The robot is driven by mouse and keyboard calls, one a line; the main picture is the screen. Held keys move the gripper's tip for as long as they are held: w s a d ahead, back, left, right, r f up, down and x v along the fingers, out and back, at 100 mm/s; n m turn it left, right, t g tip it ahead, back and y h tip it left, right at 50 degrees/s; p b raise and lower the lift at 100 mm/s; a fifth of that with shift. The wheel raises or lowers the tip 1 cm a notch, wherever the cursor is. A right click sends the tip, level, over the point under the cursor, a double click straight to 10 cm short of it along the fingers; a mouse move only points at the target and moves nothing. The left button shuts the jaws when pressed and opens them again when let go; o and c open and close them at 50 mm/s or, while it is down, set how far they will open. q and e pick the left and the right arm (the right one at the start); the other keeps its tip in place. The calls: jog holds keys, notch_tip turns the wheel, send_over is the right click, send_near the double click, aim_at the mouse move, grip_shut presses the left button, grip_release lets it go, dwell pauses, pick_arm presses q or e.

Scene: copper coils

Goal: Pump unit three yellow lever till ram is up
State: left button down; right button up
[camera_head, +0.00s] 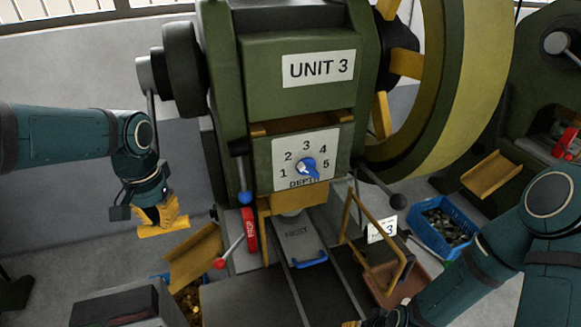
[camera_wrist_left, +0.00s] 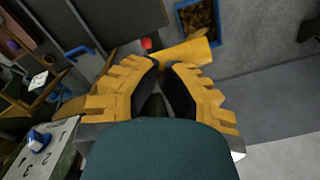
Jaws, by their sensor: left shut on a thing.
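Unit three is the green press (camera_head: 270,95) with the "UNIT 3" label, in the middle of the head view. A grey rod hangs from the hub on its left side and passes behind my left wrist. In the left wrist view the ridged yellow fingers (camera_wrist_left: 165,72) are close together. The ram (camera_head: 291,202) is above the NEST plate (camera_head: 298,236); its exact height is hard to tell. My right gripper is mostly cut off at the bottom.
A depth dial (camera_head: 307,168) with a blue knob is on the press front. A red-balled lever (camera_head: 219,264) and yellow chute (camera_head: 195,255) are near my left gripper. A yellow-framed guard (camera_head: 350,215) and blue bin (camera_head: 441,225) are to the right.

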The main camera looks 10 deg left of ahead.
pick_arm(q)
jog(key=shift+w+a+f, duration=0.1)
jog(key=shift+w+f, duration=0.1)
jog(key=shift+f, duration=0.2)
pick_arm(e)
jog(key=shift+f, duration=0.2)
notch_tip(320, 180, down, 2)
jog(key=b, duration=0.2)
jog(key=shift+f+b, duration=0.2)
jog(key=shift+b, duration=0.1)
pick_arm(q)
jog(key=w+f, duration=0.1)
jog(key=a+f, duration=0.1)
jog(key=f, duration=0.1)
jog(key=w+f, duration=0.1)
jog(key=f, duration=0.1)
jog(key=shift+w+a, duration=0.2)
jog(key=shift+w, duration=0.15)
pick_arm(e)
jog(key=shift+f, duration=0.1)
